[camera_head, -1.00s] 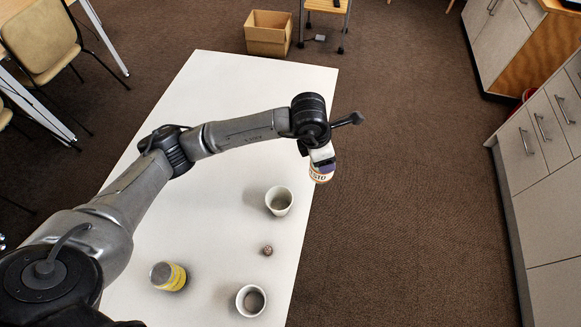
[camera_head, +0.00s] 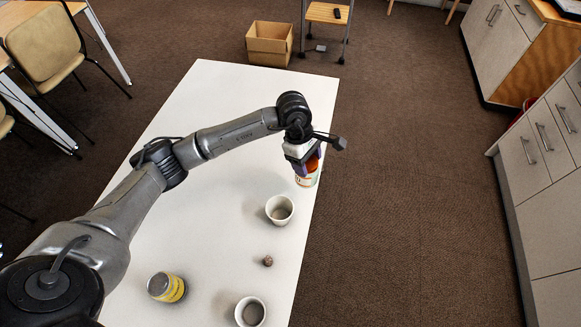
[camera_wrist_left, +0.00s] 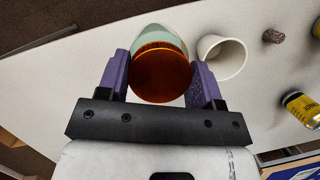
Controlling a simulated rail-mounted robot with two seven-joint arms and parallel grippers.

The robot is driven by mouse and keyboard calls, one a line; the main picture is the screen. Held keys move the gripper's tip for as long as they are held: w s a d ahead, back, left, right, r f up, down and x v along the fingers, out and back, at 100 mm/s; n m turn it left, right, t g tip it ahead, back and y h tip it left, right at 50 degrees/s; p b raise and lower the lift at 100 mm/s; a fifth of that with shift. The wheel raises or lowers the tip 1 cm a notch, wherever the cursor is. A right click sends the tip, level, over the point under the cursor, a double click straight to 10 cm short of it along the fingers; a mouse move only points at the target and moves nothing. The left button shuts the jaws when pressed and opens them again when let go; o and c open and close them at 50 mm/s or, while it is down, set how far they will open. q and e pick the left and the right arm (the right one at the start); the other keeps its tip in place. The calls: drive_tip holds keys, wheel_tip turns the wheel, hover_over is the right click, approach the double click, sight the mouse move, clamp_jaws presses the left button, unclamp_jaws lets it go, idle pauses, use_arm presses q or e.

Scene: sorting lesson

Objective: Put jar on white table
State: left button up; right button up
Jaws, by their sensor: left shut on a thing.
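A jar (camera_head: 306,178) with an orange lid and a pale label is in my left gripper (camera_head: 303,160), near the right edge of the white table (camera_head: 225,95). In the left wrist view, the jar (camera_wrist_left: 160,75) sits between the purple fingers of my left gripper (camera_wrist_left: 160,64), which are shut on it. Its orange end faces the wrist camera. I cannot tell whether its base touches the table. My right gripper is not in view.
A white cup (camera_head: 279,210) stands close to the jar on the table. A small brown ball-like object (camera_head: 267,261), a second white cup (camera_head: 250,312) and a yellow-labelled can (camera_head: 167,287) are nearer. The table's far part is clear. A cardboard box (camera_head: 270,45) is on the floor.

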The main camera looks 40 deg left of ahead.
use_arm(q)
drive_tip(key=shift+a+f+b, duration=0.3)
drive_tip(key=shift+a+f, duration=0.7)
drive_tip(key=shift+f, duration=0.25)
drive_tip(key=shift+a+f+b, duration=0.25)
drive_tip(key=shift+a+f, duration=0.7)
drive_tip(key=shift+f, duration=0.35)
drive_tip(key=shift+a+f+b, duration=0.3)
drive_tip(key=shift+a+f, duration=0.7)
drive_tip(key=shift+f, duration=0.25)
drive_tip(key=shift+f, duration=0.15)
drive_tip(key=o, duration=1.2)
drive_tip(key=shift+c, duration=0.2)
